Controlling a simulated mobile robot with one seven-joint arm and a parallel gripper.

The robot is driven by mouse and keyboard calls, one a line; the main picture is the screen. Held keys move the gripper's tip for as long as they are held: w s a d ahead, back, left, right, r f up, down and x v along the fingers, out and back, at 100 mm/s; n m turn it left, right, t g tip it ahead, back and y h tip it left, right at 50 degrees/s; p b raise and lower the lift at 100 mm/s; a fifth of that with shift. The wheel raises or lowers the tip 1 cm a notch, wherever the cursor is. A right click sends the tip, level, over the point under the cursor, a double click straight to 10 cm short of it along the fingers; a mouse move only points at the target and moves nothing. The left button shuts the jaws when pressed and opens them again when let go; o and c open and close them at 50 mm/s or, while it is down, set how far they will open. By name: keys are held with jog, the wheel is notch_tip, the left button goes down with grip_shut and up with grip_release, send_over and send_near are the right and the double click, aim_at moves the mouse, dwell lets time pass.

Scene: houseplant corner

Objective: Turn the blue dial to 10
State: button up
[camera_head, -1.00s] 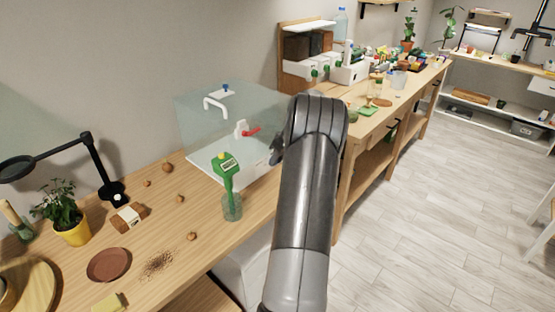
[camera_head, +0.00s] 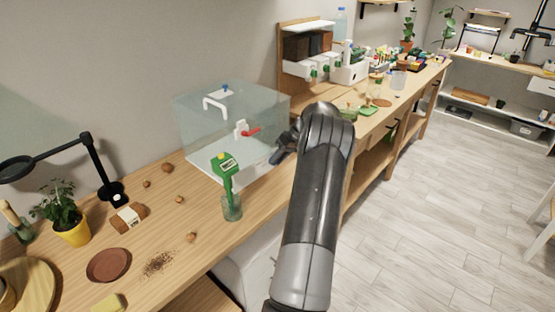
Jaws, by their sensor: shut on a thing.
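A clear box (camera_head: 205,135) stands on the wooden bench. A small blue knob (camera_head: 225,88) sits on a white plate on its top; any marks or numbers are too small to read. A white fitting with a red lever (camera_head: 250,132) and a white curved spout (camera_head: 214,105) also show at the box. My gripper (camera_head: 276,157) is at the right front of the box, below and to the right of the blue knob and apart from it. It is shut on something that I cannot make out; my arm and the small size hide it.
A green meter (camera_head: 226,165) stands in a glass (camera_head: 232,208) in front of the box. A potted plant (camera_head: 66,215), a brown saucer (camera_head: 108,265) and a black lamp (camera_head: 95,160) are at the left. Dispensers (camera_head: 318,68) stand behind my arm.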

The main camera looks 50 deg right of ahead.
jog(key=y, duration=0.3)
jog(key=m+y, duration=0.1)
jog(key=shift+d+f, duration=0.35)
jog(key=shift+f, duration=0.05)
jog(key=shift+d+f+m+t+y, duration=0.15)
jog(key=shift+m+t+y, duration=0.35)
jog(key=shift+y, duration=1.4)
jog(key=o, duration=1)
